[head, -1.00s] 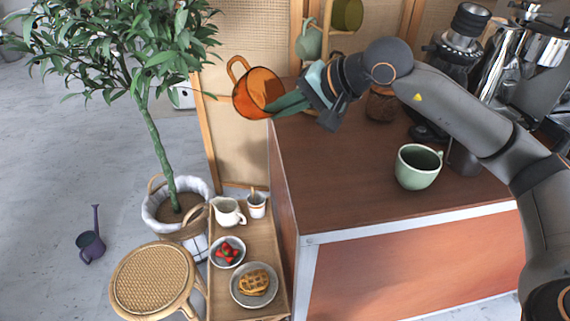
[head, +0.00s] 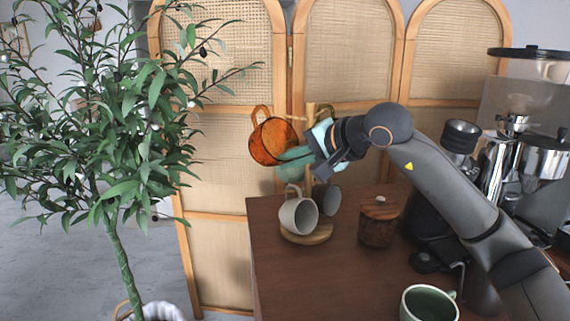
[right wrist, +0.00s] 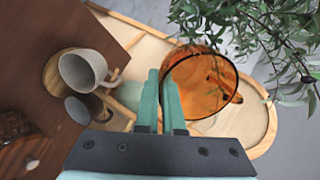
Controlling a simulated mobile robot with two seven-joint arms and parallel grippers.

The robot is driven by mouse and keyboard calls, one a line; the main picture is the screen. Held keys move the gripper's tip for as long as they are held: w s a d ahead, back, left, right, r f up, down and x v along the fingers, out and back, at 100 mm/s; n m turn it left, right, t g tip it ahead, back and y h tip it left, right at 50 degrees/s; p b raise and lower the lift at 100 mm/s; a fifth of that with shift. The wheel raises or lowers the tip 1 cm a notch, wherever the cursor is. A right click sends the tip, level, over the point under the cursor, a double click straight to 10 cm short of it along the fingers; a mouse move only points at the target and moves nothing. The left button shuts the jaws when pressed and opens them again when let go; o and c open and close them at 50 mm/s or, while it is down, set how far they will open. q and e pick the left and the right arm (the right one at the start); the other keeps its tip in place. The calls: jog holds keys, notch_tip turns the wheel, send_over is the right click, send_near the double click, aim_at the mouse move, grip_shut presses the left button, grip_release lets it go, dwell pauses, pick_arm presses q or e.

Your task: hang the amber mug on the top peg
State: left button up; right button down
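The amber mug (head: 273,141) is a translucent orange cup, held up in the air at the left of the mug tree. My right gripper (head: 288,160) is shut on its near side; in the right wrist view, the two green fingers (right wrist: 160,88) meet the left edge of the amber mug (right wrist: 200,85). Its handle points away from the fingers. The mug tree's wooden post (head: 310,113) shows behind the gripper, above its round base (head: 307,236). The gripper hides much of the upper tree, and I cannot make out the top peg. My left gripper is not in view.
A pale grey mug (head: 299,216) and a darker grey mug (head: 328,200) are low on the tree. A lidded jar (head: 379,222) stands right of it, and a green mug (head: 429,304) in front. A rattan screen (head: 227,154) stands behind. A leafy plant (head: 110,105) is at left.

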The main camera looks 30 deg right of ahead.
jog(key=w+d+f, duration=0.2)
jog(key=d, duration=0.6)
jog(key=shift+w+d+b, duration=0.2)
jog(key=shift+b, duration=0.2)
dwell(0.4)
dwell(0.5)
jog(key=c, duration=1)
grip_release()
jog(key=shift+o, duration=0.2)
jog(key=v, duration=1.2)
jog(key=shift+s+b, duration=0.25)
jog(key=shift+b, duration=0.2)
jog(key=shift+r, duration=0.1)
